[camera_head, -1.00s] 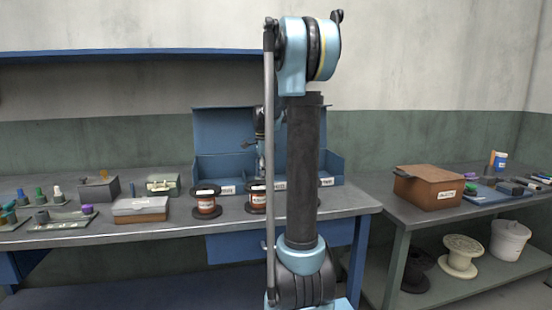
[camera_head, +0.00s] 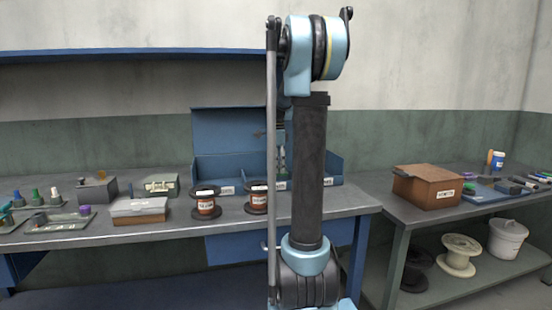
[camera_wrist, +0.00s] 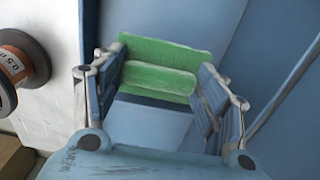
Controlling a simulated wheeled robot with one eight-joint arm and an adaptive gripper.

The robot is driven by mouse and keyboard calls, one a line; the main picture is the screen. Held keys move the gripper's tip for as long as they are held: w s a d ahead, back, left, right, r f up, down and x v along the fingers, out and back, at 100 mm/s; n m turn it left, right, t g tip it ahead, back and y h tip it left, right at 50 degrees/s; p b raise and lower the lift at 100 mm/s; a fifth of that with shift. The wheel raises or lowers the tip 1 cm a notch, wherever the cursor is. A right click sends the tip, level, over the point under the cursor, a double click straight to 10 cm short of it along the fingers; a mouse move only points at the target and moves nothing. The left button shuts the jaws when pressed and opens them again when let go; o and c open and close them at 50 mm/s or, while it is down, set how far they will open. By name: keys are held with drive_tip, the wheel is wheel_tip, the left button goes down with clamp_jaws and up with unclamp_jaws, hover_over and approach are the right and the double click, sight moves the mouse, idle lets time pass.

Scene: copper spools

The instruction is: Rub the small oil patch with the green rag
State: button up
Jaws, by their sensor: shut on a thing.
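The green rag (camera_wrist: 160,82) shows in the wrist view as a bright green folded piece between the fingers of my gripper (camera_wrist: 163,68), which is shut on it. Below and around the rag are blue panel surfaces (camera_wrist: 150,122). In the head view, my arm hides most of the gripper, and the rag cannot be made out there. The gripper region is in front of the open blue bin unit (camera_head: 225,150) on the bench. I cannot make out the oil patch in either view.
Copper spools (camera_head: 205,203) stand along the bench (camera_head: 100,232) before the bin unit; one spool (camera_wrist: 18,68) is close to the gripper's left. A grey-lidded box (camera_head: 140,211) stands further left. A brown box (camera_head: 428,188) sits on the right table.

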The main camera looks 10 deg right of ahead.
drive_tip(key=shift+a+r, duration=0.1)
drive_tip(key=shift+r, duration=1.9)
